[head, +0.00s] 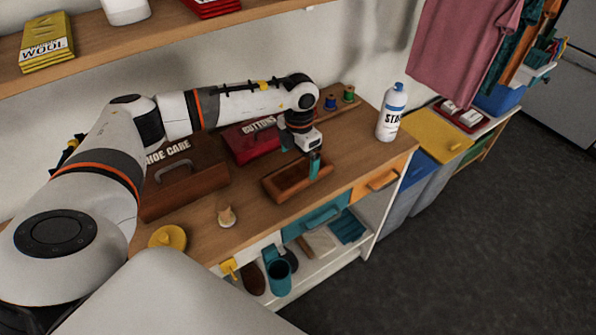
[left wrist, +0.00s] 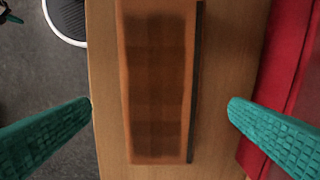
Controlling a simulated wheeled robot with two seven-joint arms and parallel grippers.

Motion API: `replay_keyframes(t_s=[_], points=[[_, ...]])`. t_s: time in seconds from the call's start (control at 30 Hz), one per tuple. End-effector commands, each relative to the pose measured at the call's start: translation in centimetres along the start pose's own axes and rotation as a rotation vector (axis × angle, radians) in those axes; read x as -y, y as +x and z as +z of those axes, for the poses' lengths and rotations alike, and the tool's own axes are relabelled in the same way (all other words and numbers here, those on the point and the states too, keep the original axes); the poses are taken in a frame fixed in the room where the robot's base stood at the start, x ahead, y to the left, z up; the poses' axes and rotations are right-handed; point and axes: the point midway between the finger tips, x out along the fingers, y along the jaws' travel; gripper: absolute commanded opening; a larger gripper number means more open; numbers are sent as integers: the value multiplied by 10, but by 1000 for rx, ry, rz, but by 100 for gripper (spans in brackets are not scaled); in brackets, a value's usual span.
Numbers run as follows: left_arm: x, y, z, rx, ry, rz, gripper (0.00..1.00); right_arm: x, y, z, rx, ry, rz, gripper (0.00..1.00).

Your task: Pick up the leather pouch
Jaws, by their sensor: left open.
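No object is clearly a leather pouch. A long brown open tray (head: 297,180) lies on the wooden bench; its inside looks dark and empty. The tray also shows in the left wrist view (left wrist: 187,60), between my fingers. My left gripper (head: 300,156) is over the tray, with its teal fingers pointing down. In the left wrist view the fingers (left wrist: 160,106) are wide apart with nothing gripped. A small brown rounded thing (head: 253,281) sits on the shelf under the bench; I cannot tell what it is. My right gripper is out of view.
A red buttons box (head: 250,142) stands behind the tray, and a brown shoe care box (head: 186,180) to its left. A white bottle (head: 391,115) and thread spools (head: 339,99) stand to the right. A small pale item (head: 227,216) lies left of the tray. A shelf (head: 160,27) hangs above.

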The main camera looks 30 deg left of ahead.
Motion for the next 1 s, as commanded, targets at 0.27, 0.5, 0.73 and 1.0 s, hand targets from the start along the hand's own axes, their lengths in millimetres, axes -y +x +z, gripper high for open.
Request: replay_keyframes(t_s=[0.27,0.5,0.73,1.0], points=[[1,36,3,3,-1,2,100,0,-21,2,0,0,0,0],[1,52,2,0,0,2,100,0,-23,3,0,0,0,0],[1,52,2,0,0,2,87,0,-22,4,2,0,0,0],[1,52,2,-1,0,2,44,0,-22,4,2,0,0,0]])
